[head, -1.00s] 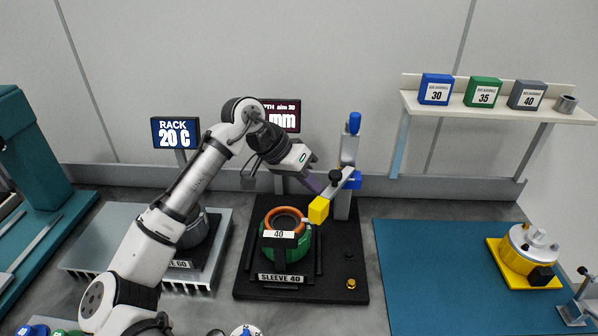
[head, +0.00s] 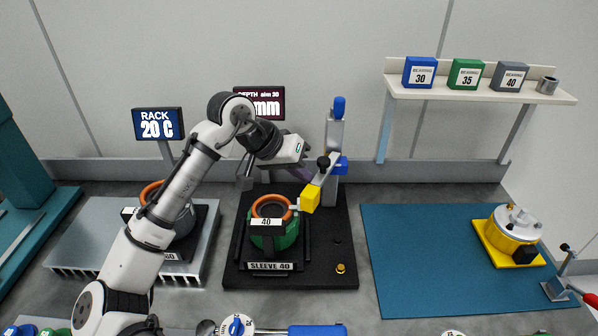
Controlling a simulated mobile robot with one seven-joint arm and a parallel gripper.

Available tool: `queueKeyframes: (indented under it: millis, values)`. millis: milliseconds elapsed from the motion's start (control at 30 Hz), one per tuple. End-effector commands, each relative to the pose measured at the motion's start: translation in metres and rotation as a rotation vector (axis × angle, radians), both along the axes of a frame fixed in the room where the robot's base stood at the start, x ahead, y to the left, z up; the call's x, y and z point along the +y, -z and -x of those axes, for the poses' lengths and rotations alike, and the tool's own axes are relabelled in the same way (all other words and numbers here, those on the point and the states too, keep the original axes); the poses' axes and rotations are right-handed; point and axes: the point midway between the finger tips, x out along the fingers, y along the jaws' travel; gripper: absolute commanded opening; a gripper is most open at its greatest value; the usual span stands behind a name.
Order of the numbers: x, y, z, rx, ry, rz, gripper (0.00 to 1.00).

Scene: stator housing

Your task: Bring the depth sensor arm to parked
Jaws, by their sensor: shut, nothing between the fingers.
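The depth sensor arm (head: 327,178) is a short grey bar with a black knob (head: 323,162) and a yellow block (head: 310,198) at its free end. It reaches forward and left from an upright grey column (head: 334,132) with blue parts. The yellow block hangs beside the right edge of the orange ring in the green sleeve (head: 288,238). My gripper (head: 305,176) is shut and empty, just behind and left of the arm and knob. Its tips are partly hidden, so I cannot tell whether they touch the arm. The depth display (head: 264,102) is partly covered by my arm.
The black base (head: 345,255) has a brass knob (head: 340,268) at front right. A metal rack (head: 75,240) stands left. A blue mat (head: 420,260) holds a yellow fixture (head: 508,236) at right. A shelf (head: 480,95) carries bearing boxes. Tools lie along the front edge.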

Motion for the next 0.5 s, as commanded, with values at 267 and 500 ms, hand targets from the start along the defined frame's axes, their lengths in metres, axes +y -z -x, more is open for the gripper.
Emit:
queueKeyframes:
  millis: [267, 500]
  values:
    - [-0.014, 0.001, 0.011, -0.002, -0.139, 0.003, 0.0]
    - [-0.03, 0.0, 0.02, 0.002, -0.228, 0.004, 0.0]
